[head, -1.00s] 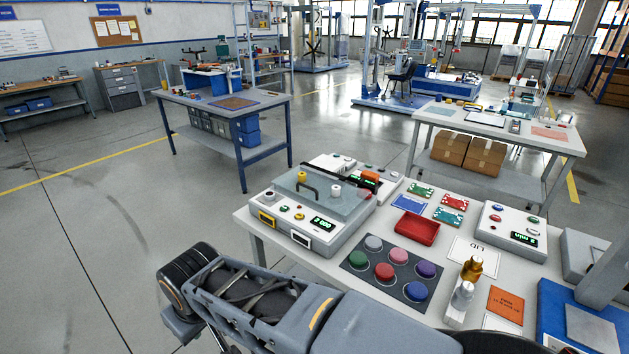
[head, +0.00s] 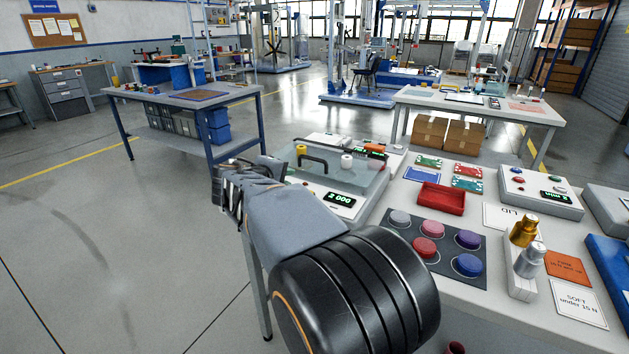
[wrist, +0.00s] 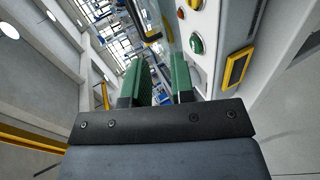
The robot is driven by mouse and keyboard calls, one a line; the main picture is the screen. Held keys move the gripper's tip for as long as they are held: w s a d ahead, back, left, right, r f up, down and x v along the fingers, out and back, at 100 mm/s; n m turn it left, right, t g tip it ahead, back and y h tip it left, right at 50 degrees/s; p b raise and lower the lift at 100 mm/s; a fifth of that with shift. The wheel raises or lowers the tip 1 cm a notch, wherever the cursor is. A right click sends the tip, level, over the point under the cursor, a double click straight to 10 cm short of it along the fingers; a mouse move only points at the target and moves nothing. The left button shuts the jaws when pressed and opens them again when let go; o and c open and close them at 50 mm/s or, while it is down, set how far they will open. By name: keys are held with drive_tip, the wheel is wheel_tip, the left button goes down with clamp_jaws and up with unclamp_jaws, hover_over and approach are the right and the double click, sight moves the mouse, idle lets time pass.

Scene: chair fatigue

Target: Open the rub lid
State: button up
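The rub lid (head: 369,177) is a clear, flat panel lying shut over the white machine at the table's left end. Its dark arched handle (head: 312,159) stands on top. My gripper (wrist: 162,72) has two green fingers with a gap between them; it is open and empty. In the head view my gripper is just left of the machine, apart from the handle, and my arm hides the machine's front left part. In the wrist view the machine's front panel (wrist: 208,30) appears sideways at the right, with a green button, a red button and a yellow-framed window.
On the table are a red tray (head: 441,199), a dark mat (head: 399,243) with coloured round pads, small boards, a bottle stand (head: 521,284) and a control box (head: 540,190) to the right. The floor left of the table is clear.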

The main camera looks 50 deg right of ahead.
sight(311, 159)
drive_tip(key=d, duration=0.1)
drive_tip(key=w+d+h+b, duration=0.1)
drive_tip(key=d, duration=0.1)
drive_tip(key=w+d+h, duration=0.1)
drive_tip(key=shift+w+d+r+n+b, duration=0.1)
drive_tip(key=shift+d+n+b, duration=0.25)
drive_tip(key=shift+n+b, duration=0.05)
drive_tip(key=x, duration=1.2)
drive_tip(key=shift+w+d+r, duration=0.15)
drive_tip(key=shift+d, duration=0.15)
drive_tip(key=shift+c, duration=0.3)
clamp_jaws()
